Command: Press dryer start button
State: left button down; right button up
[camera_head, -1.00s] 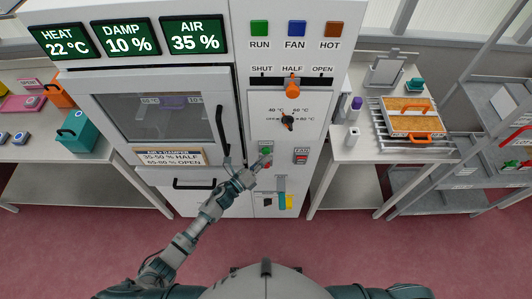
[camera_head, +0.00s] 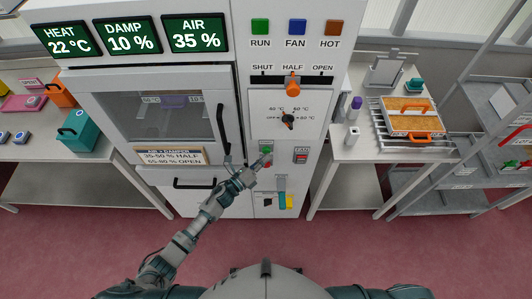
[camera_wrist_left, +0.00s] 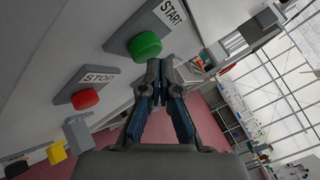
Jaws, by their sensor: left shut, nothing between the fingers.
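The dryer (camera_head: 210,190) is a white cabinet with a glass door and a control panel on its right side. The green start button (camera_wrist_left: 145,45) sits under a START label in the left wrist view, and it also shows in the head view (camera_head: 267,149). The red stop button (camera_wrist_left: 85,99) is beside it, under a STOP label. My left gripper (camera_wrist_left: 160,66) is shut and empty. Its fingertips are close to the green button, just to its right in the wrist view; I cannot tell whether they touch. My right gripper is not in view.
Above are a dial (camera_head: 288,121), an orange damper slider (camera_head: 292,86) at HALF and RUN, FAN and HOT lamps. Side tables stand left and right, with a tray (camera_head: 412,116) on the right one.

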pick_arm(q)
jog(key=shift+w+a+r, duration=0.25)
jog(key=shift+w+r, duration=0.25)
jog(key=shift+r, duration=0.05)
dwell(0.4)
jog(key=shift+s+d, duration=0.1)
jog(key=shift+s, duration=0.1)
dwell(0.5)
jog(key=s, duration=0.3)
jog(key=s+f+p, duration=0.1)
jog(key=s, duration=0.1)
jog(key=shift+d, duration=0.15)
dwell(0.8)
